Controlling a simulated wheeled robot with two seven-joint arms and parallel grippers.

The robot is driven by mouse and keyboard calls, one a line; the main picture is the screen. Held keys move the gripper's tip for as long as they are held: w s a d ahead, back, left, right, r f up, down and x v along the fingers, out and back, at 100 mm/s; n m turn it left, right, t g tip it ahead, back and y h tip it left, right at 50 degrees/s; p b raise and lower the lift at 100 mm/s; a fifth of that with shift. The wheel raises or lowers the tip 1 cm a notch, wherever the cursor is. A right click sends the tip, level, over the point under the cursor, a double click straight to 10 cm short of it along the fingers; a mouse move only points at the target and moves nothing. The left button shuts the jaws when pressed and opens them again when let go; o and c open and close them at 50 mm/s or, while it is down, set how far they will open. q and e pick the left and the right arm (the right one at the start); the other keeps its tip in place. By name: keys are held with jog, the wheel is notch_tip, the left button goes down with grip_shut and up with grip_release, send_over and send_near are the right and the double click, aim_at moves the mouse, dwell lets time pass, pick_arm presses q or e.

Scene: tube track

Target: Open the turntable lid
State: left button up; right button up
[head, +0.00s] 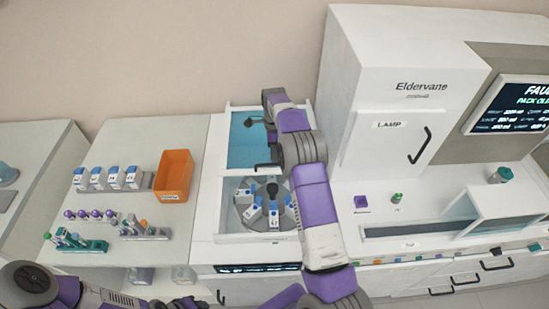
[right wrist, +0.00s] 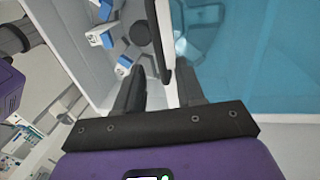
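The turntable (head: 265,205) is a grey disc with several white-and-blue tube holders, in a white housing. The blue see-through lid (head: 250,140) lies over the rear part of the housing, and the front with the turntable is uncovered. A black handle (right wrist: 165,45) is on the lid's front edge. In the right wrist view my right gripper (right wrist: 160,88) has its fingers apart, one on each side of the handle's line; contact is unclear. In the head view my arm mostly hides that gripper. My left gripper (head: 185,303) is low at the bottom edge, barely visible.
The white Eldervane cabinet (head: 405,100) stands close to the right of my right arm. A purple-capped item (head: 361,202) sits on its ledge.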

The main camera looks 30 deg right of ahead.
jog(key=shift+w+d+r, duration=0.1)
jog(key=shift+w+r, duration=0.1)
jog(key=shift+r, duration=0.9)
jog(key=shift+w+d+r, duration=0.1)
jog(key=shift+w+r, duration=0.05)
jog(key=shift+r, duration=0.95)
